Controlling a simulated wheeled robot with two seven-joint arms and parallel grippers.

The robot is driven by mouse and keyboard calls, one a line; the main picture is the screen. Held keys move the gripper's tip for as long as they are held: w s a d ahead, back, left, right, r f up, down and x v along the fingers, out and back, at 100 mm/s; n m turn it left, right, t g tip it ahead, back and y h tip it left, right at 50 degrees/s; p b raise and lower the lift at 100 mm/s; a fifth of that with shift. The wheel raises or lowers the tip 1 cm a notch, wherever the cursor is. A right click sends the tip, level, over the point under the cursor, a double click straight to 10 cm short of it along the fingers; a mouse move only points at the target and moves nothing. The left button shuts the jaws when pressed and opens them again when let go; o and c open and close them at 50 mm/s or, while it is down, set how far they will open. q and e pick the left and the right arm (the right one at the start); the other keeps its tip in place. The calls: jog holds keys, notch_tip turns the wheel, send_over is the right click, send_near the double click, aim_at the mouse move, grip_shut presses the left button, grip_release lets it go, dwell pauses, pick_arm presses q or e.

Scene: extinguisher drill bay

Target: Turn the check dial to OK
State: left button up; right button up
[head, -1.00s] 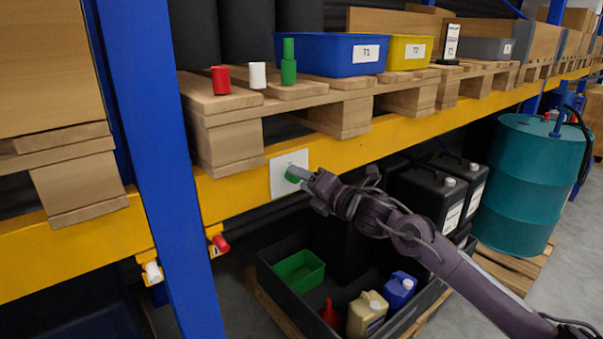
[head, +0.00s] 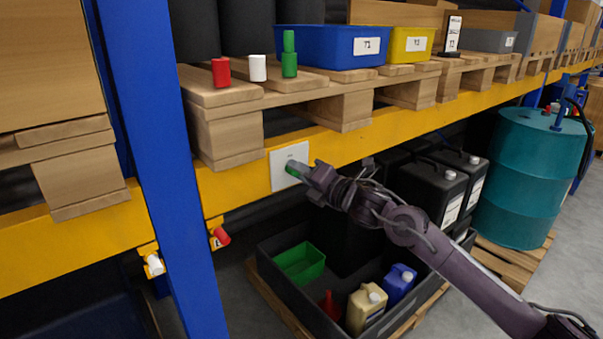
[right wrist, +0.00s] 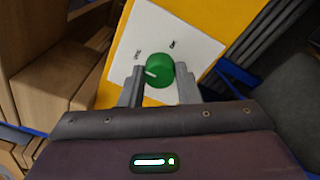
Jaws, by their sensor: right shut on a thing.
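The check dial (right wrist: 159,71) is a round green knob with a white pointer mark. It sits on a white plate (right wrist: 193,42) fixed to the yellow shelf beam. The plate carries two small dark labels, too small to read surely; the pointer mark lies on the dial's left side in the right wrist view. My right gripper (right wrist: 160,84) is shut on the dial, one finger on each side. In the head view the gripper (head: 298,171) reaches the plate (head: 279,180) from the right and hides most of the dial. My left gripper is out of view.
A blue upright (head: 165,170) stands left of the plate. Above are a wooden pallet (head: 222,133), a blue bin (head: 320,52) and red, white and green cylinders. Below, a dark tray (head: 330,308) holds a green box and containers. A teal drum (head: 535,180) stands right.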

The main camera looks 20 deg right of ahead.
jog(key=shift+f, duration=0.1)
jog(key=m, duration=0.9)
jog(key=m+t, duration=0.1)
jog(key=m, duration=0.8)
jog(key=shift+a+m+h+p, duration=0.15)
jog(key=shift+m+h+p, duration=0.15)
jog(key=shift+h+p, duration=0.1)
jog(key=o, duration=1)
jog(key=shift+c, duration=0.2)
